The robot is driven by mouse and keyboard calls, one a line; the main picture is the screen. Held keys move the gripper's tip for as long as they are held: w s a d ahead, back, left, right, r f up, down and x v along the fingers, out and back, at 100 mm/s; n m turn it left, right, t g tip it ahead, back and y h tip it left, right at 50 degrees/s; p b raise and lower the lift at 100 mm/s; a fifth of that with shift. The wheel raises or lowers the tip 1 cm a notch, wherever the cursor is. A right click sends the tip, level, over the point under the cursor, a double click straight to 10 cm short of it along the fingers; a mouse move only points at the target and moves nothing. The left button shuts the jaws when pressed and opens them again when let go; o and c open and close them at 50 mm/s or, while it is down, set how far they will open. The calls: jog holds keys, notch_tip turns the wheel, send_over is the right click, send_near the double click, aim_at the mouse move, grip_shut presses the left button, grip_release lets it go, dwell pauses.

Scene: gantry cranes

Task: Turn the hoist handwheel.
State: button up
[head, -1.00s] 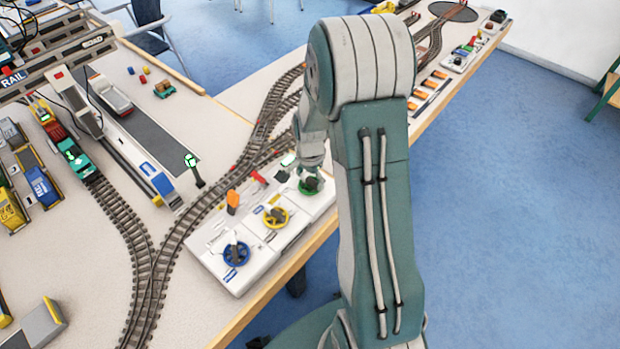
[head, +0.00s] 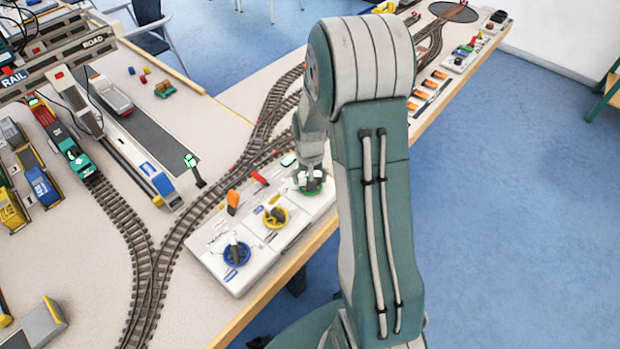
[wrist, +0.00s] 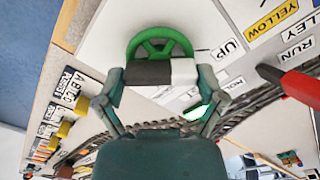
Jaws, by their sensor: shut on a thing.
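The green handwheel (head: 309,189) is at the far right end of the white control panel (head: 215,262). In the wrist view the green wheel (wrist: 160,37) lies beside a label reading UP. My gripper (head: 311,176) is down at this wheel. In the wrist view my gripper (wrist: 162,73) has its black and pale pads together across the wheel's near part, shut on it. The pads hide that part of the rim and the exact contact. I cannot read a hoist label on the wheel.
A yellow handwheel (head: 275,217) and a blue handwheel (head: 237,254) share the panel. An orange lever (head: 233,199) and a red lever (wrist: 300,88) stand close by. Rail track (head: 190,222) runs behind the panel. The table's wooden edge (head: 262,297) is in front.

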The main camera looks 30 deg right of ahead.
jog(key=shift+w+n, duration=0.1)
jog(key=shift+n, duration=0.4)
jog(key=o, duration=0.8)
notch_tip(320, 180, up, 12)
jog(key=shift+f, duration=0.1)
dwell(0.3)
